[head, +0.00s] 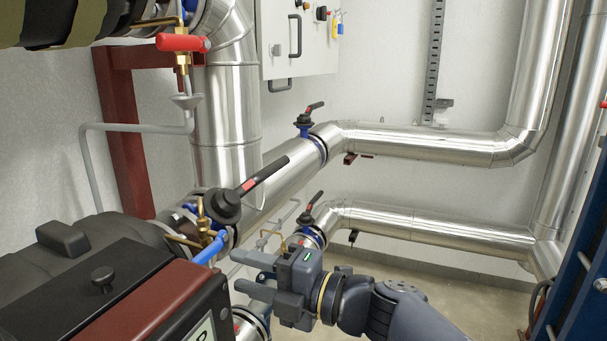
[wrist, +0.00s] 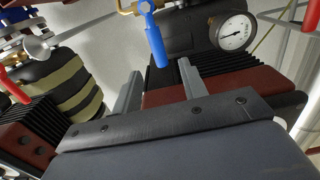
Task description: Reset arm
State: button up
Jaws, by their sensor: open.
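My gripper (head: 250,275) is at the lower middle of the head view, with its fingers pointing left toward the pump and valve area. In the wrist view my gripper (wrist: 158,85) shows two grey fingers spread apart with nothing between them. A blue-handled valve (head: 210,247) is just above and left of the fingers in the head view. Its blue lever (wrist: 154,38) hangs between and beyond the fingertips in the wrist view, and it looks apart from them. My arm extends to the lower right.
A black-handled valve (head: 232,205) stands above my gripper. A dark red and black unit (head: 110,295) fills the lower left. Silver pipes (head: 430,143) run behind. A pressure gauge (wrist: 233,33) is beyond the fingers. A blue frame (head: 585,265) stands at right. Some floor (head: 475,285) is clear.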

aim_at(206, 256)
jog(key=b+x, duration=0.1)
jog(key=x, duration=0.9)
jog(key=shift+a, duration=0.2)
jog(key=shift+w+a+r+p, duration=0.15)
jog(key=shift+w+r+p, duration=0.05)
jog(key=shift+r+p, duration=0.3)
jog(key=shift+r+m+p, duration=0.25)
jog(key=shift+m+p, duration=0.4)
jog(key=shift+m, duration=0.05)
jog(key=shift+m+p, duration=0.3)
jog(key=shift+m, duration=0.1)
